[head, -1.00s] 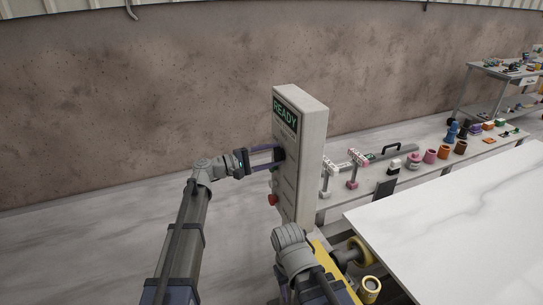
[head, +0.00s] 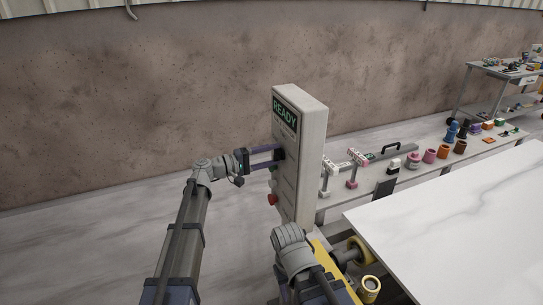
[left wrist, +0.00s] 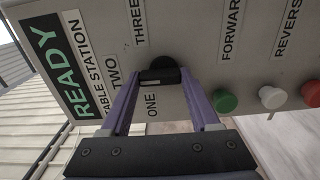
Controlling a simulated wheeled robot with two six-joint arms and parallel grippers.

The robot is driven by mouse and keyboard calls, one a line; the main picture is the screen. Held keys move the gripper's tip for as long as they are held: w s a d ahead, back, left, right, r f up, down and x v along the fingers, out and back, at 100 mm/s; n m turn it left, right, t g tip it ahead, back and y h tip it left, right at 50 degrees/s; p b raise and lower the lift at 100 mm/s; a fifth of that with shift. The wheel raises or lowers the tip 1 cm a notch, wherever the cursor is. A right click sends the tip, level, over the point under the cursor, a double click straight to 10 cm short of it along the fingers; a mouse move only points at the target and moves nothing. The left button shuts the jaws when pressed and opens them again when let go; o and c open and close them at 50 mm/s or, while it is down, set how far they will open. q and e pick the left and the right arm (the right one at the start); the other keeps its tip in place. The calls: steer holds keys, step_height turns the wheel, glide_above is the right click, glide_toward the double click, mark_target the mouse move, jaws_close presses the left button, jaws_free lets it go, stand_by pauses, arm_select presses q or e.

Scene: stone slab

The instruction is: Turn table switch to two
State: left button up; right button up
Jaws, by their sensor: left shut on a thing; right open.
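The control box (head: 303,150) stands upright with a READY label; its panel (left wrist: 190,30) fills much of the left wrist view. A black rotary switch (left wrist: 163,66) on it has the labels ONE, TWO and THREE around it. My left gripper (head: 278,156) reaches the panel from the left. Its purple fingers are shut on the switch knob in the left wrist view (left wrist: 160,80).
Green (left wrist: 225,101), white (left wrist: 271,97) and red (left wrist: 311,93) buttons sit on the panel beside the switch. A white marble slab (head: 460,215) fills the right. A bench with coloured parts (head: 430,156) runs behind it. The floor left of the box is clear.

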arm_select(q)
steer(key=o, duration=1.4)
steer(key=shift+c, duration=0.2)
steer(key=shift+a, duration=0.1)
steer(key=v, duration=0.7)
steer(key=shift+s+a, duration=0.2)
steer(key=shift+a, duration=0.15)
steer(key=shift+f, duration=0.1)
